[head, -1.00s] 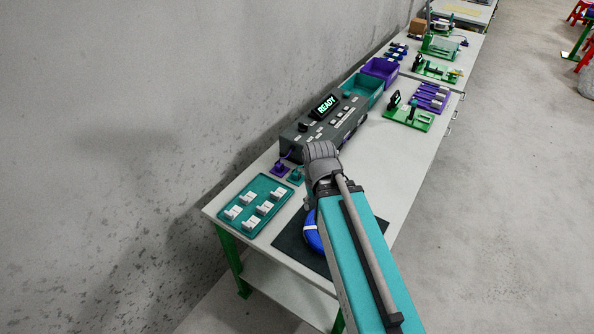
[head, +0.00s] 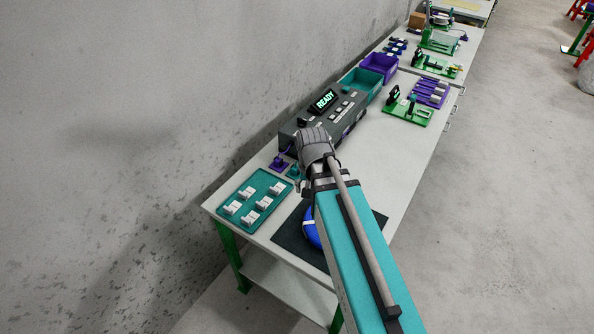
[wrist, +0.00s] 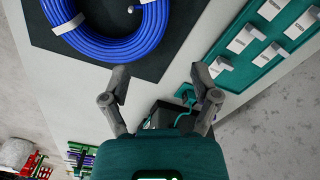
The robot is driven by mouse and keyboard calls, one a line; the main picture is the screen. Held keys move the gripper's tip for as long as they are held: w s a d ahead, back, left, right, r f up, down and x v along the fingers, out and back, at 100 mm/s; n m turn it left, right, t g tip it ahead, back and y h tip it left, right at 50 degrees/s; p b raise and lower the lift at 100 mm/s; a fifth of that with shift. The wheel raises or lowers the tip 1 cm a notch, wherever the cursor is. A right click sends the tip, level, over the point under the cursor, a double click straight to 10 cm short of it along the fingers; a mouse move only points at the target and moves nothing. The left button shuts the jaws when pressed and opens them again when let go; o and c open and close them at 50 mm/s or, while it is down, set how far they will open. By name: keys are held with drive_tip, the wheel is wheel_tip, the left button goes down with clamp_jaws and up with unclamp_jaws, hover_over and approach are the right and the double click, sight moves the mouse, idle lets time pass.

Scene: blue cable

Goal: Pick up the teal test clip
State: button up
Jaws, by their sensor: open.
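The teal test clip (head: 293,173) lies on the bench in front of the grey tester, partly covered by my arm in the head view. In the wrist view the teal clip (wrist: 186,93), with its cable, shows beside the right finger, between it and the middle. My gripper (wrist: 160,76) is open and empty above the bench, its two fingers spread. I cannot tell the height gap between fingers and clip.
A purple clip (head: 279,163) lies left of the teal one. The grey tester (head: 325,120) reads READY. A teal tray (head: 240,217) with several white tags is near the front left. A blue cable coil (head: 311,229) lies on a dark mat (head: 292,238). Bare bench lies right of the tester.

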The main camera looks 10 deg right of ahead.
drive_tip(key=w+m, duration=1)
drive_tip(key=m, duration=1.3)
hover_over(296, 168)
drive_tip(key=shift+w+d+r, duration=0.15)
drive_tip(key=shift+r, duration=0.05)
drive_tip(key=shift+f, duration=0.15)
wheel_tip(296, 168, down, 8)
drive_tip(key=b, duration=0.8)
drive_tip(key=shift+f, duration=0.2)
drive_tip(key=shift+a+f+b, duration=0.2)
drive_tip(key=shift+f+b, duration=2.4)
drive_tip(key=shift+b, duration=0.15)
drive_tip(key=shift+c, duration=0.3)
drive_tip(key=c, duration=0.8)
